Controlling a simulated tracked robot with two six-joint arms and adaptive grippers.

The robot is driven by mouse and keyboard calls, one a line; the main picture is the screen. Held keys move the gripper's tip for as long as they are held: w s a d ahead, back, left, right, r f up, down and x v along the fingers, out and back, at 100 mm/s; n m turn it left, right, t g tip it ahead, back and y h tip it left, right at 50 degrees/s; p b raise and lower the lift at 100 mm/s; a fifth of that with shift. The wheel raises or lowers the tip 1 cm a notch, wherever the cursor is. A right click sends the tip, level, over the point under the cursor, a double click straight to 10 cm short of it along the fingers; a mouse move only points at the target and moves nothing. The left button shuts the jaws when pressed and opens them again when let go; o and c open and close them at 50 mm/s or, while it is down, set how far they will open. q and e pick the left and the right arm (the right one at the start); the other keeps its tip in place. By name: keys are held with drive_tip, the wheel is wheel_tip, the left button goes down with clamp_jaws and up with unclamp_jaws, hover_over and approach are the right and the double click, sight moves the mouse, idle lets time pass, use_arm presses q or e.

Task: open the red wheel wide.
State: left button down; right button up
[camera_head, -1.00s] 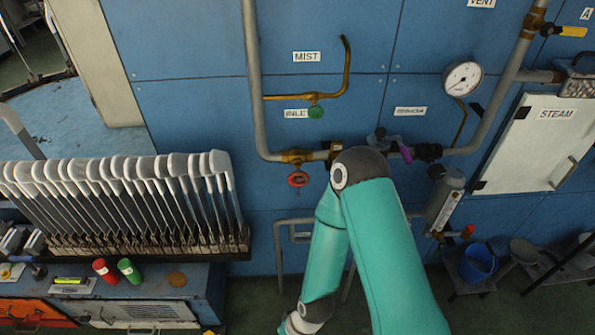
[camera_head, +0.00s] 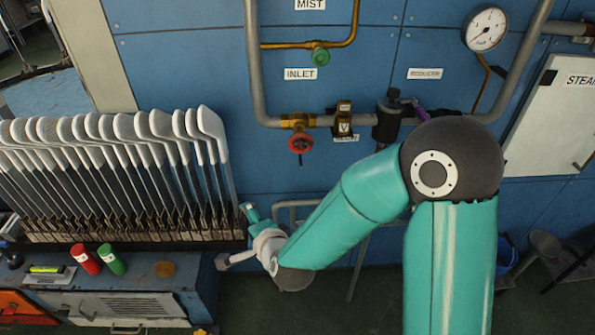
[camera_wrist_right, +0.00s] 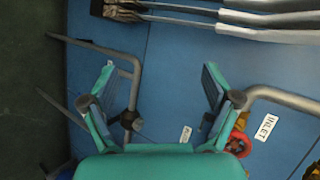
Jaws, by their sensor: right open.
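The red wheel (camera_head: 300,143) is a small round handwheel below a brass valve (camera_head: 298,121) on the grey pipe, near the white INLET label (camera_head: 300,74). In the right wrist view the red wheel (camera_wrist_right: 240,143) shows at the lower right, partly hidden behind a finger. My right gripper (camera_head: 234,236) is below and left of the wheel, apart from it, beside the row of white sock boards. In the wrist view my right gripper (camera_wrist_right: 158,82) has its two fingers spread wide with nothing between them. My left gripper is not in view.
A green wheel (camera_head: 320,56) hangs on the brass pipe above. The sock boards (camera_head: 120,180) stand at the left, above a bench with a red can (camera_head: 86,259) and a green can (camera_head: 112,259). A bent grey pipe (camera_head: 300,204) runs below the red wheel. A gauge (camera_head: 485,28) is at upper right.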

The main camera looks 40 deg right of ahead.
drive_tip(key=d+r+m+t+h+b, duration=0.35)
drive_tip(key=r+m+b, duration=0.25)
drive_tip(key=m, duration=0.3)
drive_tip(key=m+h+b, duration=0.5)
drive_tip(key=m, duration=0.7)
approach(300, 144)
drive_tip(key=p+x, duration=0.1)
drive_tip(key=x, duration=1)
drive_tip(key=shift+w+d, duration=0.1)
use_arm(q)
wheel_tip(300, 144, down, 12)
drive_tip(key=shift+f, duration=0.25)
use_arm(e)
drive_tip(key=c, duration=1.2)
drive_tip(key=shift+o, duration=0.2)
